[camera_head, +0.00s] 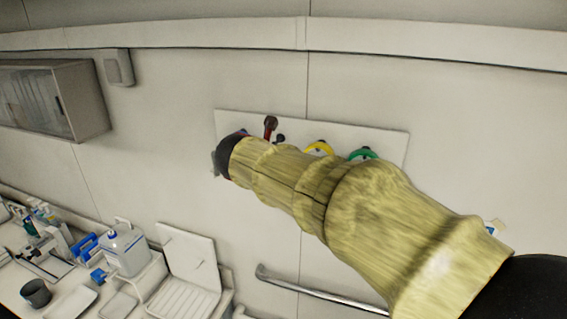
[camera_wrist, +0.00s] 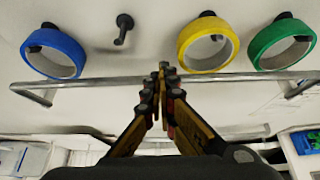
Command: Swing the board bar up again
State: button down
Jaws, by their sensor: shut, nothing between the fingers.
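In the wrist view, my gripper (camera_wrist: 163,70) points up the picture with its fingertips together and nothing between them. A straight metal bar (camera_wrist: 95,82) with bent ends runs across the picture at the height of the fingertips. I cannot tell if they touch. Above it hang a blue ring (camera_wrist: 54,53), a yellow ring (camera_wrist: 208,44) and a green ring (camera_wrist: 282,44) on dark pegs. One peg (camera_wrist: 122,28) between blue and yellow is bare. In the head view, the white board (camera_head: 388,141) is on the wall, partly behind my sleeved arm, which hides my fingers.
In the head view, a metal rail (camera_head: 325,292) shows below the board. A dark red piece (camera_head: 270,126) stands at the board's upper left. A counter at lower left holds a white container (camera_head: 126,250) and a dark cup (camera_head: 36,292). A cabinet (camera_head: 75,97) hangs left.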

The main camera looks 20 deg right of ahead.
jog(key=shift+w+d+r, duration=0.1)
jog(key=shift+w+d, duration=0.2)
dwell(0.4)
jog(key=v, duration=1.2)
jog(key=s+a+f+m+g+y+b, duration=0.1)
jog(key=s+f+m+y+b, duration=0.2)
jog(key=s+f+m+b, duration=0.5)
jog(key=s+a+f+m+g+y+b, duration=0.1)
jog(key=s+f+m+b, duration=0.7)
jog(key=f, duration=2.1)
jog(key=s+a+f+m+g+y+b, duration=0.1)
jog(key=s+a+f+m+y+b, duration=0.2)
jog(key=s+f+m+b, duration=0.6)
jog(key=shift+f+m+y+b, duration=0.8)
jog(key=shift+f+m+b, duration=0.2)
jog(key=shift+f+b, duration=3.95)
